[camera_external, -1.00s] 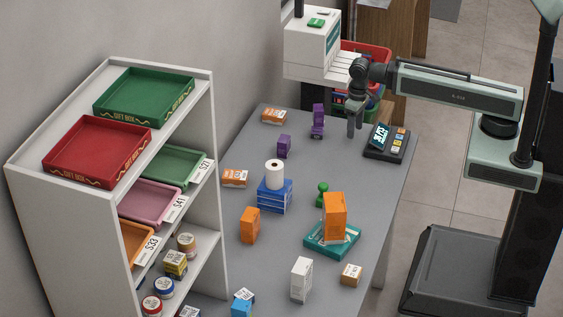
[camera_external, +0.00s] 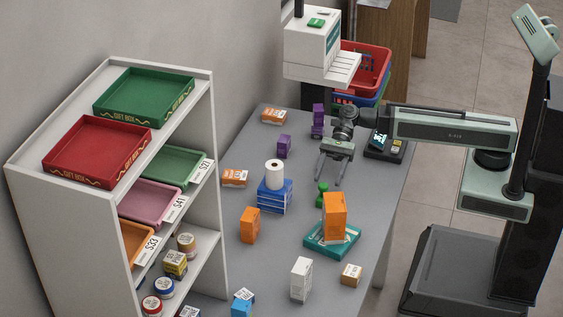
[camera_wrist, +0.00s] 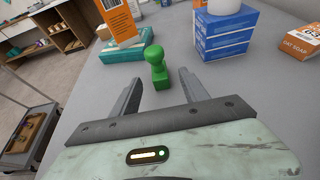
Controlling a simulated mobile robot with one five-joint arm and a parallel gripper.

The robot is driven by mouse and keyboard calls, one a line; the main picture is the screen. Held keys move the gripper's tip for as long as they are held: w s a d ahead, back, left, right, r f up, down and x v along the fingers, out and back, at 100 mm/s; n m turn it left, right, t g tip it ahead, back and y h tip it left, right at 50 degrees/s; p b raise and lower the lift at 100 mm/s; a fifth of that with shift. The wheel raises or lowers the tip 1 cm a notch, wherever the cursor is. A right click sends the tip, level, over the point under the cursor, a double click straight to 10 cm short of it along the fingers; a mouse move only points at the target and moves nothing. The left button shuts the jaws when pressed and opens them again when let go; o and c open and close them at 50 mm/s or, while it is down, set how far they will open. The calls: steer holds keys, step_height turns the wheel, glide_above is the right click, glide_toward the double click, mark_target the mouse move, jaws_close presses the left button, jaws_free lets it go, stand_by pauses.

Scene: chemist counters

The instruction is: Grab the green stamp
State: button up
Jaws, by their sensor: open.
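The green stamp (camera_external: 322,194) stands upright on the grey counter, between the stacked blue boxes and the orange box on the teal box. In the wrist view the green stamp (camera_wrist: 156,68) stands just beyond my fingertips, roughly between their lines. My gripper (camera_external: 329,182) is open and empty. It points down toward the counter, a little behind the stamp in the external view. In the wrist view my gripper (camera_wrist: 159,74) shows both fingers spread apart, with nothing between them.
Blue boxes (camera_external: 275,196) carry a white roll (camera_external: 275,172) left of the stamp. An orange box (camera_external: 335,215) stands on a teal box (camera_external: 331,240) in front of it. Purple boxes (camera_external: 318,121) and a card terminal (camera_external: 385,146) are behind. Bare counter lies around the stamp's base.

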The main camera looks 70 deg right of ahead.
steer(key=b+x, duration=0.1)
steer(key=x, duration=0.2)
steer(key=b+x, duration=0.2)
steer(key=x, duration=0.2)
steer(key=shift+s+a+f, duration=0.1)
steer(key=shift+a+f, duration=0.1)
steer(key=shift+f, duration=0.15)
steer(key=shift+r, duration=0.1)
jaws_close()
